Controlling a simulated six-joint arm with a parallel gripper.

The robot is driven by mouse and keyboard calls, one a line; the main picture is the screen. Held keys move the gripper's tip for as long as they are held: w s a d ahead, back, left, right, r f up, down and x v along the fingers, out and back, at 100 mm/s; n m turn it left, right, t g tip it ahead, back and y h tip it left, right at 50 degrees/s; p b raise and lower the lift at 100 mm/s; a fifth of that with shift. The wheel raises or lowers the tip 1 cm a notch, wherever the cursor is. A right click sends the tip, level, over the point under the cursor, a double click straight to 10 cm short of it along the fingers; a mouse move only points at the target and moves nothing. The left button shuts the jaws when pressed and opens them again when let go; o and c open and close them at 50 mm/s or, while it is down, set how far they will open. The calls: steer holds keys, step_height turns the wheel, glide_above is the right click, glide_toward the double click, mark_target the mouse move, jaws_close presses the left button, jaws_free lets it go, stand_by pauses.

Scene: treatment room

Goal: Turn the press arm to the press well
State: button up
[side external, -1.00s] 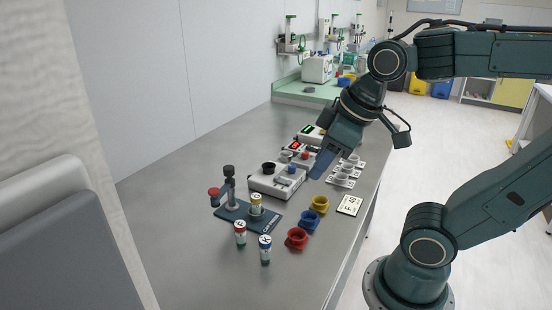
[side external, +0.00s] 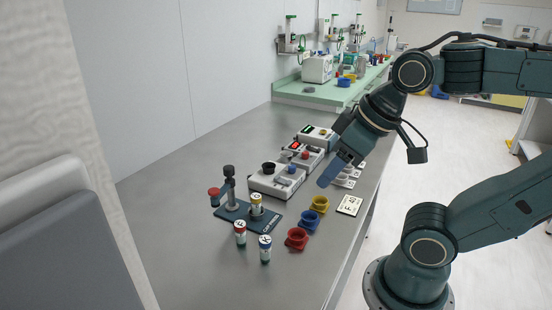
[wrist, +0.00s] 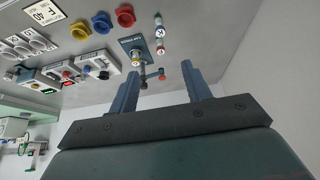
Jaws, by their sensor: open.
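The press has a dark blue base (side external: 236,214), a grey column (side external: 231,195) and a press arm ending in a red knob (side external: 213,191). The press arm points left, away from the press well. A yellow-capped vial (side external: 256,203) stands upright at the well on the base's right side. My gripper (side external: 326,180) is open and empty, apart from the press, to its right and above the table. In the wrist view my open gripper (wrist: 160,72) has the press base (wrist: 133,44) beyond its fingertips; the column and arm show between the fingers.
A red-capped vial (side external: 240,232) and a blue-capped vial (side external: 265,249) stand before the press. Red (side external: 297,239), blue (side external: 309,221) and yellow (side external: 320,204) cups line the right side beside a label card (side external: 350,205). Grey devices (side external: 277,181) stand behind. The table's left is clear.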

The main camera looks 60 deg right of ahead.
steer(key=w+d+r+n+g, duration=0.1)
steer(key=w+d+r+n, duration=0.15)
steer(key=w+r, duration=0.4)
steer(key=n+g, duration=0.5)
steer(key=n, duration=0.4)
glide_above(229, 167)
step_height(229, 167, down, 8)
steer(key=f, duration=0.1)
steer(key=shift+a+r+m, duration=0.15)
steer(key=shift+r+m, duration=0.1)
step_height(229, 167, down, 14)
steer(key=shift+r, duration=0.1)
jaws_close()
